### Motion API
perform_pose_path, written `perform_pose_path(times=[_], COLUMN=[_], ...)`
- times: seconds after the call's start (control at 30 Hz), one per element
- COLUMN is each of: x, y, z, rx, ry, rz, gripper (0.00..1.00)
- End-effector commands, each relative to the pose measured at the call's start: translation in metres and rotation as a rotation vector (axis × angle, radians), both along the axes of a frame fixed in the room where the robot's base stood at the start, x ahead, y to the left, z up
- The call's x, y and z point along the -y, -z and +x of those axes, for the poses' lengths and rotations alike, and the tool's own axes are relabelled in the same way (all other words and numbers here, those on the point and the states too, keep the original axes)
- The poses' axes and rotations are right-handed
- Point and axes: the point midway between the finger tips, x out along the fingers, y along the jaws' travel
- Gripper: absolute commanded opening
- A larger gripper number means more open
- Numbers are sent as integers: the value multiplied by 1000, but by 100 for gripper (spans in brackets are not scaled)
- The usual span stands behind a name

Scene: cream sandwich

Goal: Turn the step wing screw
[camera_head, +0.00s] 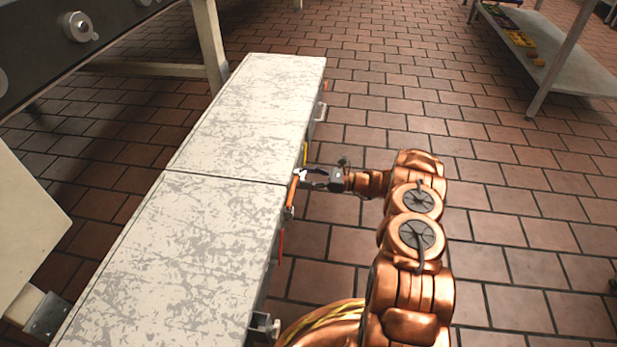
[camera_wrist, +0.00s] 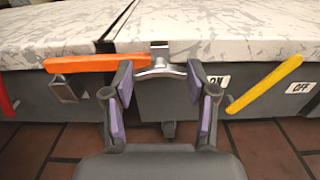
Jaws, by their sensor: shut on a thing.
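The step wing screw (camera_wrist: 160,70) is a silver, curved metal piece at the front edge of the long step, near the seam between its two top panels. It sits between the two fingertips of my gripper (camera_wrist: 158,82), which is shut on it with one finger at each side. In the head view my gripper (camera_head: 316,180) reaches in from the right to the side of the step, and the screw there is small and partly hidden.
An orange lever (camera_wrist: 92,63) is just left of the screw. A yellow lever (camera_wrist: 266,83) slants on the right, near ON and OFF labels. A red lever (camera_wrist: 5,98) is at far left. The scratched white step (camera_head: 240,110) runs along the left; tiled floor (camera_head: 510,220) is open to the right.

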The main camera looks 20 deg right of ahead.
Motion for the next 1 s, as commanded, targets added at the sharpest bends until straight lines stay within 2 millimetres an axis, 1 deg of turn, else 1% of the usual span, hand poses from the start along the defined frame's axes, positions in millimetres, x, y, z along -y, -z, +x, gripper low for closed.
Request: perform_pose_path(times=[0.17, 0.37, 1.0], x=[-1, -2, -1], y=[0, -1, 2], z=[-1, -1, 0], rx=[29, 121, 614], ry=[-3, -4, -3], rz=[-21, -84, -414], gripper=[22, 22, 22])
